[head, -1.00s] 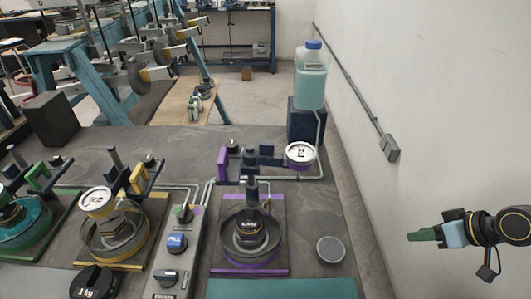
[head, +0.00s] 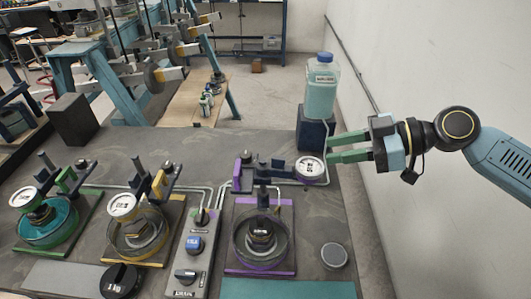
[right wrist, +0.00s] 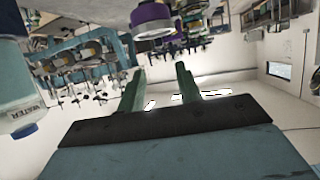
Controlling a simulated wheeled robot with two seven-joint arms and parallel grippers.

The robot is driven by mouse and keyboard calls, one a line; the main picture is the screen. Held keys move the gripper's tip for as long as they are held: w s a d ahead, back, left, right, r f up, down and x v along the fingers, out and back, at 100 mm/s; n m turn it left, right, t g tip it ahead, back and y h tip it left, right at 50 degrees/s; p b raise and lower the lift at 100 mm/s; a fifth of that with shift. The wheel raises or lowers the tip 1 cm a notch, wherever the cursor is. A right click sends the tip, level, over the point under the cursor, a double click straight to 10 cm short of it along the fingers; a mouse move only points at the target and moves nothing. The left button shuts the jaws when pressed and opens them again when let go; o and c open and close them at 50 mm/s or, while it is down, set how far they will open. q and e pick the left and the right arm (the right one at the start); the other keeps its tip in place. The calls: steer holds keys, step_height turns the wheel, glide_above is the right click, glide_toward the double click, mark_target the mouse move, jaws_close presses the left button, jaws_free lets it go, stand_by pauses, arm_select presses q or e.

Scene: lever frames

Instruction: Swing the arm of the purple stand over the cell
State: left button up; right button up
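The purple stand (head: 237,184) is at the back of the purple-edged plate. Its dark arm (head: 280,168) points right, away from the cell, and ends in a white-faced dial gauge (head: 310,168) with a purple body. The cell (head: 241,248), a clear round dish with a dark weight stack inside, sits on the plate in front. My right gripper (head: 328,150) is open and empty, just behind and right of the gauge; I cannot tell whether it touches. The right wrist view shows its spread green fingers (right wrist: 161,70) with the purple gauge body (right wrist: 152,20) beyond them. My left gripper is not in view.
A water bottle (head: 321,90) stands on a dark block (head: 316,134) behind the gripper. A wall is close on the right. Yellow (head: 159,184) and green (head: 66,181) stands are to the left. A control panel (head: 184,262) and a grey disc (head: 334,256) flank the purple plate.

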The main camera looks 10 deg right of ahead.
mark_target(282, 158)
steer(key=p+x, duration=0.3)
steer(key=x, duration=1)
steer(key=shift+f, duration=0.1)
steer(key=shift+c, duration=0.3)
jaws_close()
